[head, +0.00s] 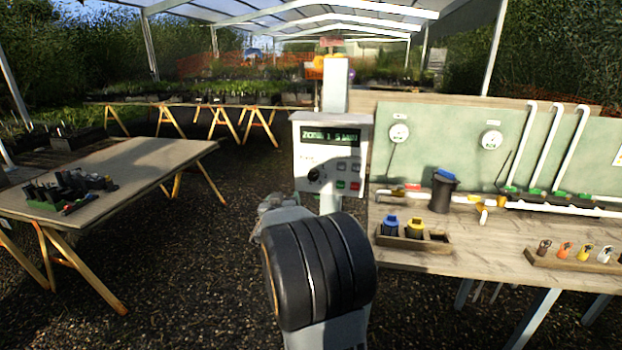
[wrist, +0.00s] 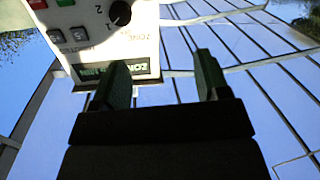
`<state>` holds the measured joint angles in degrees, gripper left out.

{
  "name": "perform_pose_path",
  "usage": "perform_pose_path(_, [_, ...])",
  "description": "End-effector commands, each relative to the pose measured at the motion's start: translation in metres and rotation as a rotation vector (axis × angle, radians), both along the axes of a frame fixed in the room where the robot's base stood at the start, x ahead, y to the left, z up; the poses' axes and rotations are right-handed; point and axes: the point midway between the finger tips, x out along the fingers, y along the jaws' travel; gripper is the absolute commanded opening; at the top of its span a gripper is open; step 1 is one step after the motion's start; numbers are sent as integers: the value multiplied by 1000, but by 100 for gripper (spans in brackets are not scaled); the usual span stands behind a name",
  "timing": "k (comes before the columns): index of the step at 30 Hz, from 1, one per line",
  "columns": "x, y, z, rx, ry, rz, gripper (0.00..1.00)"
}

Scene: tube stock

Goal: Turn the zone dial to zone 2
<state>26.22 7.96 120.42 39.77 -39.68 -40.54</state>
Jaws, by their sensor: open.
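The zone dial (head: 315,174) is a black round knob at the lower left of a white control box (head: 301,140) on a post. The box's display (head: 331,137) appears to read zone 1, 5 min. The dial's pointer direction is not clear. My gripper (wrist: 162,68) is open and empty, its two dark fingers apart from the dial. In the head view my arm hides the gripper.
Red, green and grey buttons (head: 348,184) sit right of the dial. A wooden bench (head: 480,255) with a bottle (head: 443,190), tube caps and white pipes stands at right. A trestle table (head: 120,170) stands at left. Gravel floor between is clear.

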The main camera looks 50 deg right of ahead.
Motion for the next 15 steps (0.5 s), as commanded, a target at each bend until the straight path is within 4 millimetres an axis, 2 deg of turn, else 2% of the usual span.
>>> perform_pose_path(1, [-5, -15, -2, -29, -4, -56, 69])
perform_pose_path(3, [-11, -28, -1, -63, -9, -117, 69])
perform_pose_path(7, [-16, -46, 0, -98, -12, -178, 69])
perform_pose_path(15, [4, -86, 1, -106, -11, -190, 69])
